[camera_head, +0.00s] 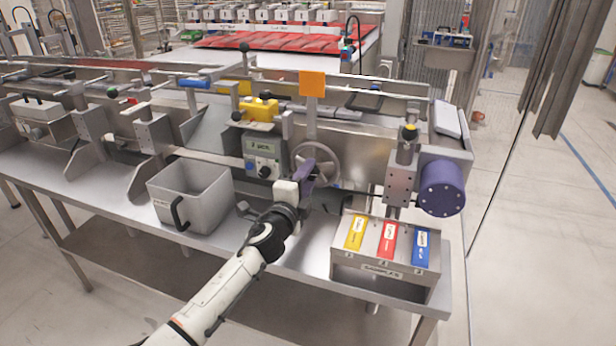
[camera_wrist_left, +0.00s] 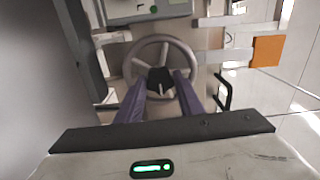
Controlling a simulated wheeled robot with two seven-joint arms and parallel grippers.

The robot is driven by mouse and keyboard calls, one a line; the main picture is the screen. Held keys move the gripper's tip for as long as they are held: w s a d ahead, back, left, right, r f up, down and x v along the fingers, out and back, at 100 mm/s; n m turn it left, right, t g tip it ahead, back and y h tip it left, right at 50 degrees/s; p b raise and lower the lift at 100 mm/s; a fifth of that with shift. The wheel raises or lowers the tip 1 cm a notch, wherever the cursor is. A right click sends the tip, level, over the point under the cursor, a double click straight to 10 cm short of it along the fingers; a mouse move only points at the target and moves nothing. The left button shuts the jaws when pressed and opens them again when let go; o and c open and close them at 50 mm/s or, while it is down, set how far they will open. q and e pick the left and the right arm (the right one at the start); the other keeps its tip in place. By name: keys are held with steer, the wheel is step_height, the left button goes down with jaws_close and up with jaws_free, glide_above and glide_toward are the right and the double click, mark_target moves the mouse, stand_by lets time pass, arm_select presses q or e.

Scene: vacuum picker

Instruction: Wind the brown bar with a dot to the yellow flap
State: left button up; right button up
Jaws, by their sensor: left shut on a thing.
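My left gripper (camera_head: 306,180) is at the grey handwheel (camera_head: 328,158) in the middle of the bench, with its purple fingers at the wheel's lower front. In the left wrist view the two fingers of the gripper (camera_wrist_left: 161,82) reach to the dark hub of the handwheel (camera_wrist_left: 166,41) and are shut on it. A yellow flap (camera_head: 356,233) lies on the sloped front box at the right, beside a red flap (camera_head: 388,240) and a blue flap (camera_head: 421,248). I cannot make out a brown bar with a dot. My right gripper is not in view.
A grey bin (camera_head: 190,190) with a black handle stands left of my arm. A display box (camera_head: 262,150) is left of the wheel. An orange plate (camera_head: 312,84) rises on a post behind it. A purple cylinder (camera_head: 442,188) sits at the right end.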

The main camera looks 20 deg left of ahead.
arm_select(q)
steer(key=shift+m+p, duration=3.85)
steer(key=shift+m, duration=9.75)
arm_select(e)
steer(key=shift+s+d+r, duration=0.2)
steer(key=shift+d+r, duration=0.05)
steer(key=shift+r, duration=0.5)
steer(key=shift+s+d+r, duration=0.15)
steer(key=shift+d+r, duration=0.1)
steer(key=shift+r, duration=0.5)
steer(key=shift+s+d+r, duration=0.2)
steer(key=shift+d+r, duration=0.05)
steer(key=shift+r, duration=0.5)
arm_select(q)
steer(key=shift+f, duration=0.1)
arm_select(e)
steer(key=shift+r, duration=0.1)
arm_select(q)
steer(key=o, duration=1.1)
steer(key=shift+c, duration=0.2)
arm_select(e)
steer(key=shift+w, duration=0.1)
